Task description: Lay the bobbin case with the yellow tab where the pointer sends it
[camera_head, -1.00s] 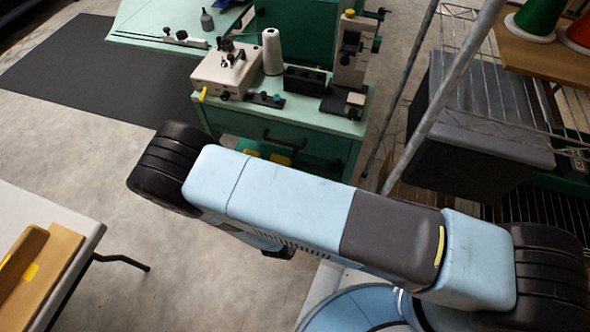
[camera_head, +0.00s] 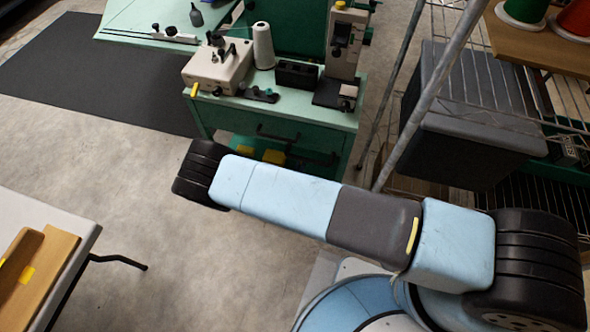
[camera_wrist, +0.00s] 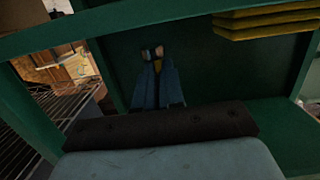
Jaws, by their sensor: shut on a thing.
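In the wrist view my gripper (camera_wrist: 153,52) has its two blue fingers close together, with a small yellow bit (camera_wrist: 158,64) between them near the tips. This fits the bobbin case with the yellow tab, but its body is mostly hidden and dark. The fingers are in front of a dark green panel (camera_wrist: 205,75) of green furniture. In the head view my gripper is out of sight and my arm hides part of the floor before the green bench (camera_head: 290,118). I cannot make out a pointer for certain.
A cream machine (camera_head: 217,68) with a yellow lever (camera_head: 194,90), a white thread cone (camera_head: 263,46) and a black block (camera_head: 297,74) stand on the bench. Yellow pieces (camera_wrist: 265,20) show at the wrist view's upper right. A wire rack (camera_head: 540,110) stands right; a pale table (camera_head: 60,215) stands left.

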